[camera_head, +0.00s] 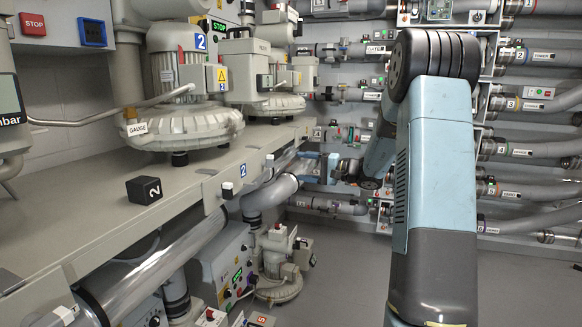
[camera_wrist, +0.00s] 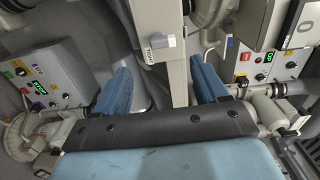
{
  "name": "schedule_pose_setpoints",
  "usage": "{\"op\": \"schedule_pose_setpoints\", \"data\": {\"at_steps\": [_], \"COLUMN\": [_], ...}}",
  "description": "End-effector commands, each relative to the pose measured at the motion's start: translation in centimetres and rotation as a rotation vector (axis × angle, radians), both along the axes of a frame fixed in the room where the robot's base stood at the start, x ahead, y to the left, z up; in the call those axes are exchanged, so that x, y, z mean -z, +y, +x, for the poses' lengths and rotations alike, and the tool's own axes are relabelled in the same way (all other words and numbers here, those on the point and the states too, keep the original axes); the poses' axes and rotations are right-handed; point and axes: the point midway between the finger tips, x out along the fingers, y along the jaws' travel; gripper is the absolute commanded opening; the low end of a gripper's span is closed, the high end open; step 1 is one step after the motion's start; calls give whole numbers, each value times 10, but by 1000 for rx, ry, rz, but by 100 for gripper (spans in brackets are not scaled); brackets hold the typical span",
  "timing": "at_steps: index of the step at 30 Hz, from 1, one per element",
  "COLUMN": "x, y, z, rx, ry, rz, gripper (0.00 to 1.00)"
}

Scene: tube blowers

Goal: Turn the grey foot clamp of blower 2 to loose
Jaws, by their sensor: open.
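Blower 2 (camera_head: 180,90), a grey motor on a round housing, stands on the bench at the left in the head view. Small grey-and-white fittings sit on the bench's front edge, one (camera_head: 228,188) near a blue 2 label. In the wrist view a grey handle with a white lettered tag (camera_wrist: 160,42) sticks out from a pale beam; I cannot tell for certain that it is the foot clamp. My gripper (camera_head: 325,165) is out beyond the bench edge. In the wrist view its blue fingers (camera_wrist: 162,86) are wide apart and empty, one each side of the beam, with the handle ahead between them.
Control boxes with green displays flank the beam in the wrist view (camera_wrist: 45,75). Grey pipes run below the bench edge (camera_head: 160,265). The floor (camera_head: 335,270) at the middle is clear.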

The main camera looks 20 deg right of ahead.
Motion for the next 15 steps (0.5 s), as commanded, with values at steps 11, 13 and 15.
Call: {"op": "schedule_pose_setpoints", "data": {"at_steps": [11,13,15], "x": [1,1,1], "y": [-22,-22,-22], "z": [-17,-17,-17], "rx": [-1,-1,-1], "ry": [1,1,1], "rz": [1,1,0], "gripper": [72,72,72]}}
